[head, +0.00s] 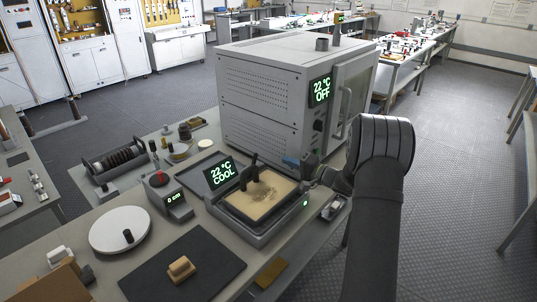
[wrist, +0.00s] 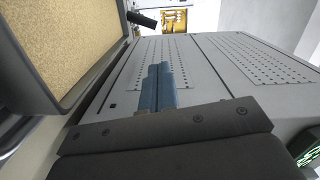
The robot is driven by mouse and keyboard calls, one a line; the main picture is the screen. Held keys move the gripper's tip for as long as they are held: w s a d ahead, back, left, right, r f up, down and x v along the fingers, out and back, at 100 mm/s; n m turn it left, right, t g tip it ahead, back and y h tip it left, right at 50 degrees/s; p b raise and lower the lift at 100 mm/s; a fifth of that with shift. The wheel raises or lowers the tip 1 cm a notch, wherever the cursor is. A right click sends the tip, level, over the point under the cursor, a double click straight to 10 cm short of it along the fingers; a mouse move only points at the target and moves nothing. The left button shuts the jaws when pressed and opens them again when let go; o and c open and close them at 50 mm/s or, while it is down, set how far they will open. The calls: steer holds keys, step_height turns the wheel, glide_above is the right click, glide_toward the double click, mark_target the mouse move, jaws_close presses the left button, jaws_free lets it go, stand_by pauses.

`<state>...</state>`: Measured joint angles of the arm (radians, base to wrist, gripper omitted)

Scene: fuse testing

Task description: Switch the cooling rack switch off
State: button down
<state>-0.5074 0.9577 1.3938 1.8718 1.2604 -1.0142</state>
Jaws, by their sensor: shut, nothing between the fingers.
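The cooling rack (head: 262,228) is a grey frame around a sand-coloured bed on the bench, with a dark upright piece on it. Its display (head: 220,172) reads 22 °C COOL. A small green-lit spot (head: 306,203), perhaps the switch, shows on its right front side; its position is too small to read. My gripper (head: 289,161) is above the rack's back right corner, beside the oven. In the wrist view, its blue fingers (wrist: 158,88) are together and empty, with the sand-coloured bed (wrist: 55,45) at upper left.
A grey oven (head: 265,100) stands behind the rack; its display (head: 320,90) reads 22 °C OFF. Its perforated side panel (wrist: 225,75) fills much of the wrist view. A small meter (head: 168,196), a white disc (head: 120,229) and a black mat (head: 150,275) lie to the left.

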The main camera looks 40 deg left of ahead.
steer(key=a, duration=1)
steer(key=shift+s, duration=0.4)
steer(key=shift+s+r+n, duration=0.25)
steer(key=shift+s+n, duration=0.2)
steer(key=shift+n, duration=0.45)
steer(key=shift+s+r+n, duration=0.35)
steer(key=shift+s+n, duration=0.35)
steer(key=shift+n, duration=0.4)
steer(key=s+n, duration=0.1)
steer(key=n, duration=0.1)
steer(key=shift+s+r+n+t, duration=0.15)
steer(key=shift+s+n+t, duration=0.15)
steer(key=shift+s+n, duration=0.1)
steer(key=shift+s, duration=0.25)
steer(key=shift+w, duration=0.1)
steer(key=shift+d, duration=0.1)
steer(key=d, duration=1)
steer(key=shift+w+r, duration=0.2)
steer(key=shift+r, duration=0.2)
